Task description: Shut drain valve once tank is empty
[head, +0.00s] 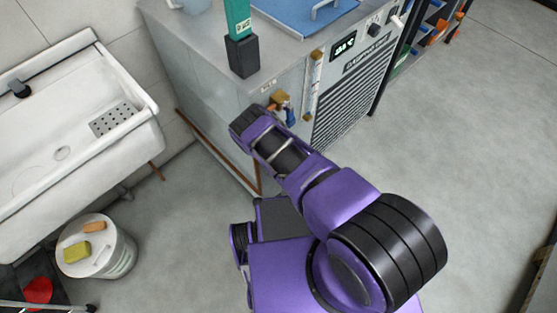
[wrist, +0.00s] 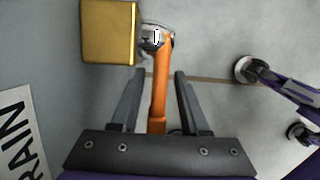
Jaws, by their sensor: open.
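The drain valve shows in the wrist view as a brass block (wrist: 109,32) with a small metal stem and an orange lever (wrist: 160,85). My gripper (wrist: 159,72) is open, with one dark finger on each side of the lever. A gap shows between the lever and the left finger; the right finger is very close to it, and I cannot tell if they touch. In the head view brass and blue fittings (head: 282,103) show on the tank unit's side, partly behind my arm. The tank unit (head: 215,85) has an upright sight tube (head: 312,85); its level is too small to read.
A label reading "DRAIN" (wrist: 18,135) is on the panel. A white sink (head: 75,125) and a bucket (head: 112,255) stand at left. Floor at right (head: 470,150) is clear.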

